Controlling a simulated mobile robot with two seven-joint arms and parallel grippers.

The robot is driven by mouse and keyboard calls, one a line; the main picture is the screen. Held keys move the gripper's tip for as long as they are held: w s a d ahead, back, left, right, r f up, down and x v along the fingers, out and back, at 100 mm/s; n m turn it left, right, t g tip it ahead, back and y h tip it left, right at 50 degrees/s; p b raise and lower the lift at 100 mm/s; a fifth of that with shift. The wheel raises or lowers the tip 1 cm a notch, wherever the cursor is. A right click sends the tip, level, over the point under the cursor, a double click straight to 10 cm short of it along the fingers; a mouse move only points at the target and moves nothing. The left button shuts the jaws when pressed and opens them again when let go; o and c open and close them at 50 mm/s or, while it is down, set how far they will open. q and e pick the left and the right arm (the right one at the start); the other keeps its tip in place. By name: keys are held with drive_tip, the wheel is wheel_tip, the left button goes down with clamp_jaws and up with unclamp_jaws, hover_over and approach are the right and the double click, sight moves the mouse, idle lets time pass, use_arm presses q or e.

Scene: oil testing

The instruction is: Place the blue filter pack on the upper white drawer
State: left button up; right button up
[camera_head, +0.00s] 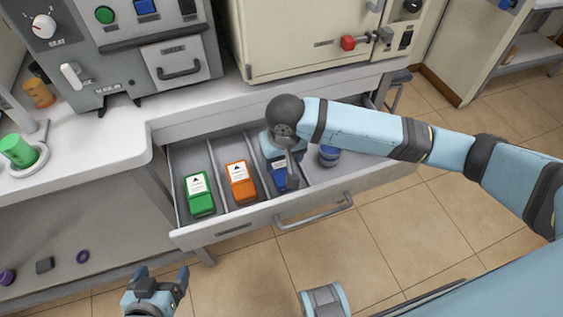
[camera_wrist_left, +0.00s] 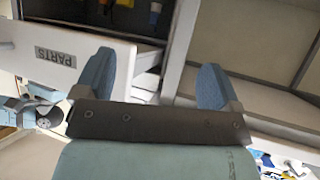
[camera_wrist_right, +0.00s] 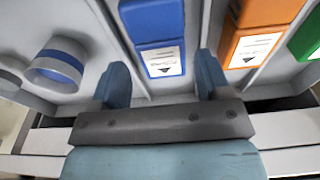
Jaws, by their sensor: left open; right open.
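The blue filter pack (camera_head: 279,180) lies in a compartment of the open white drawer (camera_head: 262,217), partly hidden by my right gripper. In the right wrist view, the blue pack (camera_wrist_right: 155,25) with its white label lies ahead of the gap between the fingers. My right gripper (camera_wrist_right: 162,75) is open and empty, low over the drawer. My left gripper (camera_head: 158,278) is open and empty, in front of the drawer. In the left wrist view, the drawer front (camera_wrist_left: 70,55) reads PARTS beyond the open left fingers (camera_wrist_left: 155,75).
An orange pack (camera_head: 240,182) and a green pack (camera_head: 200,193) lie in compartments left of the blue one. A blue-banded round part (camera_head: 329,156) lies to its right. A white countertop (camera_head: 95,140) and grey machine (camera_head: 110,45) stand behind. Floor in front is clear.

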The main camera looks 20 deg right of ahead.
sight(283, 171)
use_arm(q)
drive_tip(key=shift+s+a+p, duration=0.1)
drive_tip(key=shift+s+p, duration=0.05)
drive_tip(key=shift+p, duration=0.5)
use_arm(e)
wheel_tip(283, 171, up, 7)
drive_tip(key=shift+s, duration=0.45)
